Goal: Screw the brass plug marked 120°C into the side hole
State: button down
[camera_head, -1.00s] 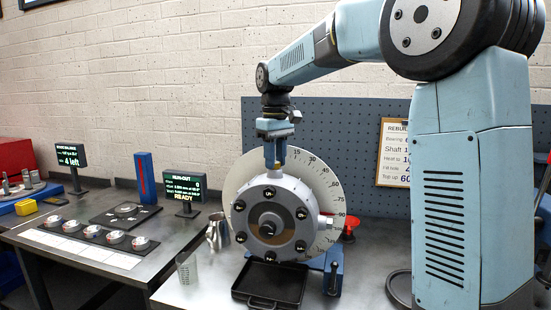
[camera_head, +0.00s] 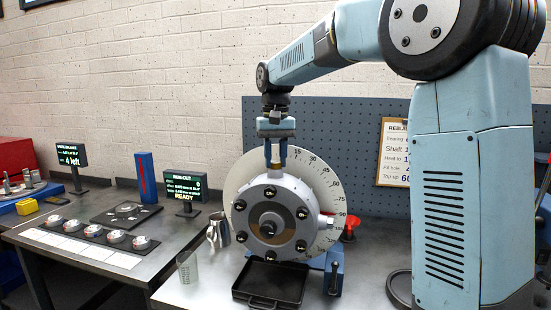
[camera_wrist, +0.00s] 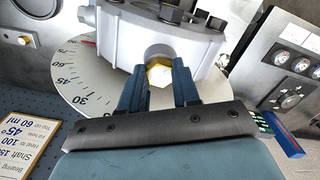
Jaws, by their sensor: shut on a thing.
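The round grey housing (camera_head: 270,215) stands upright on its stand, with several dark bolts around its face. My gripper (camera_head: 276,165) points straight down at the top of the housing. In the wrist view the gripper (camera_wrist: 158,68) has its two blue fingers on either side of a brass hex plug (camera_wrist: 159,77). The plug sits at the housing's light boss, and the fingers are shut on it. Its marking cannot be read, and how deep it sits cannot be told. A small fitting (camera_head: 325,221) sticks out at the housing's right side.
A graduated dial disc (camera_head: 313,170) stands behind the housing. A black tray (camera_head: 270,281) lies below it. A metal jug (camera_head: 218,232) and a clear beaker (camera_head: 187,269) stand to the left. The left table holds several small round pieces (camera_head: 95,231).

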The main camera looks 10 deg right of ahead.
jog(key=m, duration=1.2)
jog(key=shift+a, duration=0.1)
jog(key=m, duration=0.3)
jog(key=shift+w+f+m, duration=0.1)
jog(key=shift+m, duration=0.3)
jog(key=c, duration=0.7)
grip_release()
jog(key=shift+c, duration=1)
